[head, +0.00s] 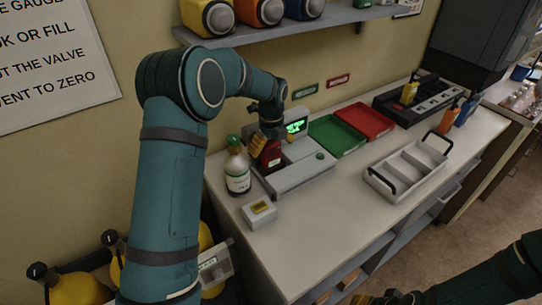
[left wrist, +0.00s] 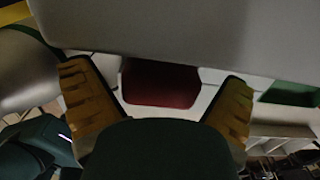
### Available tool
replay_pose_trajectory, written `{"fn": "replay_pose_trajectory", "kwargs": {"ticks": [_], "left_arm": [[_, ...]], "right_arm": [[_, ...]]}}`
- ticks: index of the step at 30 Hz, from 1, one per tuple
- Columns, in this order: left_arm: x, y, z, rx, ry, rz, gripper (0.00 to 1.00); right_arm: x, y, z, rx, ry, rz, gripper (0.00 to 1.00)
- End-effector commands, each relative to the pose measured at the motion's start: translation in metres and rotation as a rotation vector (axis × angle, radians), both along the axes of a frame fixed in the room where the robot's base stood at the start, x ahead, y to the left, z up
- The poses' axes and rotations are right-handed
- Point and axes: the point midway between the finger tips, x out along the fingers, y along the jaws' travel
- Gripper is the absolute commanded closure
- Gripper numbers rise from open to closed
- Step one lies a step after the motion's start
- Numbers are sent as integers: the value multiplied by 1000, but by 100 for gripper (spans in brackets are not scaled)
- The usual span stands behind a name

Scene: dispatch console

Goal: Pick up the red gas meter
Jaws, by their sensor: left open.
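The red gas meter (head: 272,157) stands upright at the left end of the grey docking station (head: 300,177), beside a lit green screen. My left gripper (head: 273,141) is open at its upper part, with yellow fingers on either side; the head view does not show whether they touch it. In the left wrist view, a dark red block (left wrist: 160,84), apparently the meter, shows between the two spread fingers (left wrist: 158,105). A large pale surface hides part of that view. My right gripper (head: 385,299) is only partly in view at the bottom edge, its fingers unclear.
A white bottle with a green cap (head: 237,173) stands close left of the station. A small box (head: 259,212) is in front. Green (head: 337,135) and red (head: 365,120) trays lie behind; a grey carrier (head: 408,167) sits right. A shelf (head: 290,28) hangs above.

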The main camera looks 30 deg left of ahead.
Motion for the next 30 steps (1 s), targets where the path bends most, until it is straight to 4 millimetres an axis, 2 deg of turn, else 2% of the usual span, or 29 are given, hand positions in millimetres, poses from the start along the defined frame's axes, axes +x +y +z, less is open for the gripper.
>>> {"fn": "replay_pose_trajectory", "kwargs": {"ticks": [2, 3, 9, 23, 30], "left_arm": [[0, 0, 0, 0, 0, 0, 0], [0, 0, 0, 0, 0, 0, 7], [0, 0, 1, 0, 0, 0, 76], [1, 0, 5, 0, -2, 0, 77], [1, 0, 29, -1, -5, 1, 77]], "right_arm": [[0, 0, 0, 0, 0, 0, 53], [0, 0, 0, 0, 0, 0, 53], [0, 0, 0, 0, 0, 0, 53], [0, 0, 1, 0, -1, 0, 53], [1, 0, 5, 0, -3, -2, 53]]}}
